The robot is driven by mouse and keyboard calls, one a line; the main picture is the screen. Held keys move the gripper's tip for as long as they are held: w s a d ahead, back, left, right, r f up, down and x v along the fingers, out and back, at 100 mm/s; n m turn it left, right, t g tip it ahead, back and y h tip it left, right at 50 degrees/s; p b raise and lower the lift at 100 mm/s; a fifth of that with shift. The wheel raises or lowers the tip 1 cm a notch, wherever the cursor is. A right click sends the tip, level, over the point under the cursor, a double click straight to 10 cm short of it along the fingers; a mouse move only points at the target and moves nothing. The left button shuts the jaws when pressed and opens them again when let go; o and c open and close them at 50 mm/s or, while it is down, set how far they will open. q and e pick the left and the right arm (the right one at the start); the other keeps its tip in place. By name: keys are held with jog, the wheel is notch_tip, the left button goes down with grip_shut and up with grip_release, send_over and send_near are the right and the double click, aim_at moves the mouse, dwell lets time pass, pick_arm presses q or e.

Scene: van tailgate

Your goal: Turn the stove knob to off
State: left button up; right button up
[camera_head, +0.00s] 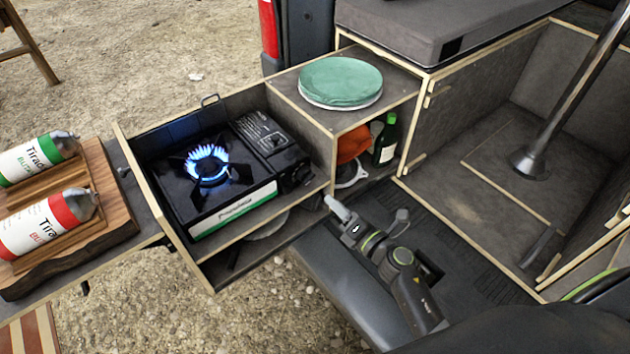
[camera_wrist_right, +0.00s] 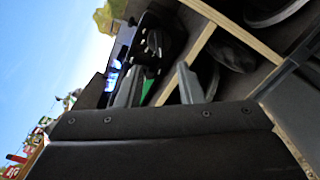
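The portable gas stove (camera_head: 222,172) sits in the pulled-out drawer, with a blue flame (camera_head: 208,165) burning on its burner. Its dark knob (camera_head: 299,173) is on the right end face of the stove. In the right wrist view the knob (camera_wrist_right: 156,43) shows beyond the fingertips, with the blue flame (camera_wrist_right: 113,76) to its left. My right gripper (camera_head: 338,208) is just right of and nearer than the knob, apart from it. In the wrist view its two fingers (camera_wrist_right: 158,82) stand apart with nothing between them. My left gripper is not in view.
The wooden drawer edge (camera_head: 268,203) runs along the stove's near side. A cabinet with a green-topped round stack (camera_head: 340,82) stands behind right, with a bottle (camera_head: 386,140) inside. Two gas canisters (camera_head: 48,222) lie on a wooden board at left.

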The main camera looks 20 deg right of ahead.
aim_at(311, 180)
jog(key=x, duration=0.9)
jog(key=shift+c, duration=0.2)
jog(key=shift+s, duration=0.1)
grip_shut()
